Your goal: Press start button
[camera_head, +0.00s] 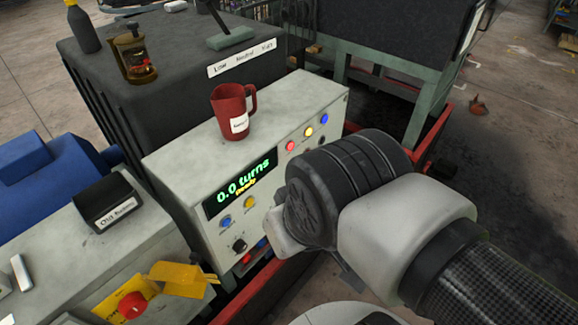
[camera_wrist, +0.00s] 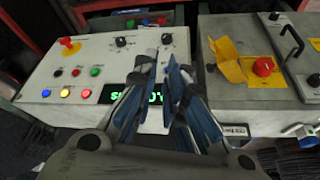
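The light grey control box (camera_head: 185,165) stands in the middle of the head view, with a display (camera_head: 240,187) reading "0.0 turns". A blue button (camera_head: 225,222) and a yellow button (camera_head: 250,203) sit below the display. In the wrist view, green (camera_wrist: 95,71) and red (camera_wrist: 76,72) buttons sit above a row of blue, yellow and red lights (camera_wrist: 65,93). I cannot read which one is start. My wrist hides the fingers and part of the panel in the head view.
A red mug (camera_head: 229,112) stands on top of the box. A dark knob (camera_head: 239,245) is low on the panel. At left is a bench with a red emergency knob (camera_head: 132,305) and a yellow flap (camera_head: 180,280).

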